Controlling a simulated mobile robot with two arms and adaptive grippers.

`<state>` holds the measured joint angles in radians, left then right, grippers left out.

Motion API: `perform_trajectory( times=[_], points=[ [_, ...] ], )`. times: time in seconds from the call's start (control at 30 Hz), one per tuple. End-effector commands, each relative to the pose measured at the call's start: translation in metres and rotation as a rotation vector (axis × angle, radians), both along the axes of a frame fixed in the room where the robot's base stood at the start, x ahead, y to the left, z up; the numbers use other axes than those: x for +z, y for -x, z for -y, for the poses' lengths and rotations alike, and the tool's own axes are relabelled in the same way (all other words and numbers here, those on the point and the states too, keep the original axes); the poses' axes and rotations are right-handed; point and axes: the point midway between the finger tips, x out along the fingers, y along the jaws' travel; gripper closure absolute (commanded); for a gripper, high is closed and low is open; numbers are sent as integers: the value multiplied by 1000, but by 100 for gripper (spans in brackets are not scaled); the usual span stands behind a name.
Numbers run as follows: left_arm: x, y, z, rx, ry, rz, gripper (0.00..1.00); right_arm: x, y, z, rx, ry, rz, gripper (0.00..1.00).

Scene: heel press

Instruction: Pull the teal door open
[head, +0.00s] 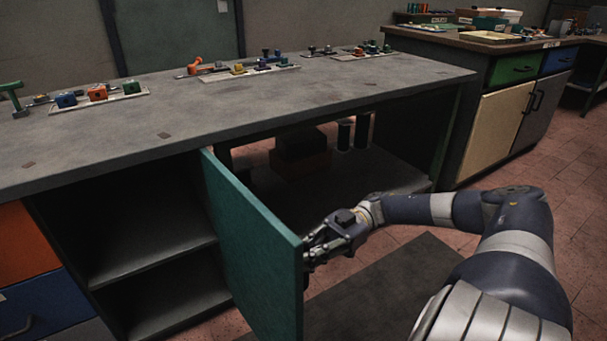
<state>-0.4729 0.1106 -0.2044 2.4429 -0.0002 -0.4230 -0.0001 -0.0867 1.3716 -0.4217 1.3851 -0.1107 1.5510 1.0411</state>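The teal door (250,245) stands swung out from the bench front, its free edge toward me. It hangs at the divider right of an open shelved compartment (150,262). My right gripper (310,250) is at the right side of the door, close to its free edge. The door partly hides the fingertips, and a small dark piece shows just below them. I cannot tell whether the fingers are closed on a handle or only touch the door. My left gripper is out of view.
The grey bench top (300,90) carries several small tools and coloured blocks. Orange (22,243) and blue (40,300) drawers sit left of the compartment. A dark mat (390,290) lies on the tiled floor right of the door. Another cabinet (500,125) stands at the back right.

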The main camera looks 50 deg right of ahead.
Motion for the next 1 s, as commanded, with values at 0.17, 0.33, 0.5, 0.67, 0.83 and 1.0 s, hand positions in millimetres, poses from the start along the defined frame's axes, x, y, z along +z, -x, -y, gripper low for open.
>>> perform_trajectory(
  times=[0.17, 0.33, 0.5, 0.67, 0.83, 1.0],
  points=[
    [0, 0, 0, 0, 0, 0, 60, 0, 0, 0, -1, -1, -1, 78],
    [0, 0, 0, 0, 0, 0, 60, 0, 0, 0, 0, 0, 0, 68],
    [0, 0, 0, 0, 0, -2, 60, 0, 0, 0, 0, 0, 0, 68],
    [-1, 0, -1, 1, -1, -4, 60, 0, 0, 6, -2, 1, 0, 68],
    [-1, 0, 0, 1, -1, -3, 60, -1, 3, 29, -4, 2, 1, 68],
    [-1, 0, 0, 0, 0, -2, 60, 0, 7, 57, -4, 1, 4, 68]
  ],
)
